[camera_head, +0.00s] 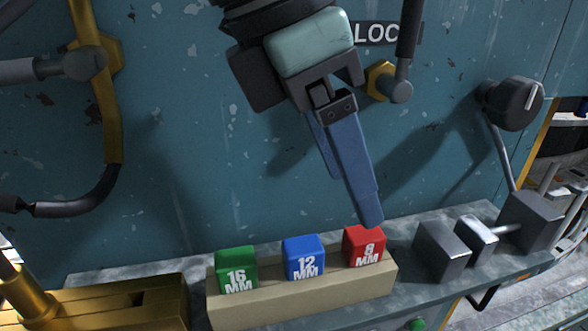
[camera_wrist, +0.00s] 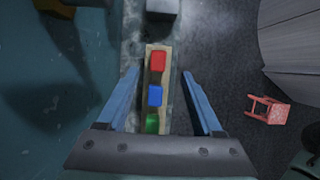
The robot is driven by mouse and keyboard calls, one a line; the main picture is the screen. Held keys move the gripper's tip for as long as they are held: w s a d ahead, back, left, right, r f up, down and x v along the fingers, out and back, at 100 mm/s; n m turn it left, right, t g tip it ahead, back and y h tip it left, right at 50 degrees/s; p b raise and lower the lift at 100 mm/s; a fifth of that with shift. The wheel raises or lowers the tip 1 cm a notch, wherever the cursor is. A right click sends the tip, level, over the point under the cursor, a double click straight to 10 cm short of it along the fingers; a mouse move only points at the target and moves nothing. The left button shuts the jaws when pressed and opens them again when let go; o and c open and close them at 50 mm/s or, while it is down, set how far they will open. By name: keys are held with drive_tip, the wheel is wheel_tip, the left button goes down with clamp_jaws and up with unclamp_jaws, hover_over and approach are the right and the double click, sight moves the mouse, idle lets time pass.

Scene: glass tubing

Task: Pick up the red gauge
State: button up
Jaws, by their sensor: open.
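The red gauge (camera_head: 364,246), a block marked "8 MM", sits at the right end of a tan wooden holder (camera_head: 300,300). It also shows in the wrist view (camera_wrist: 158,61) at the far end of the row. The blue gauge (camera_head: 304,257), marked "12 MM", is in the middle, and the green gauge (camera_head: 236,269), marked "16 MM", is at the left end. My gripper (camera_head: 366,222) has blue fingers pointing down, just above and behind the red gauge in the head view. In the wrist view my gripper (camera_wrist: 163,75) is open and empty, its fingers apart on either side of the row.
Grey metal blocks (camera_head: 441,250) stand on the ledge right of the holder. A brass fixture (camera_head: 120,302) is at the left. A blue painted panel (camera_head: 200,150) rises behind the ledge. A red stool (camera_wrist: 267,109) stands on the floor in the wrist view.

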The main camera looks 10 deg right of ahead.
sight(370, 233)
drive_tip(key=x, duration=0.2)
drive_tip(key=shift+s+d+f, duration=0.1)
drive_tip(key=shift+s+f, duration=0.1)
drive_tip(key=shift+f, duration=0.1)
drive_tip(key=shift+w+d+f+b, duration=0.1)
drive_tip(key=shift+d+f+b, duration=0.05)
drive_tip(key=shift+f+b, duration=0.2)
drive_tip(key=shift+w+d+f+b, duration=0.15)
drive_tip(key=shift+d+f+b, duration=0.05)
drive_tip(key=shift+f, duration=0.2)
drive_tip(key=b+x, duration=0.2)
drive_tip(key=x, duration=0.2)
drive_tip(key=shift+d+f+b, duration=0.15)
drive_tip(key=shift+b, duration=0.15)
drive_tip(key=shift+w, duration=0.1)
clamp_jaws()
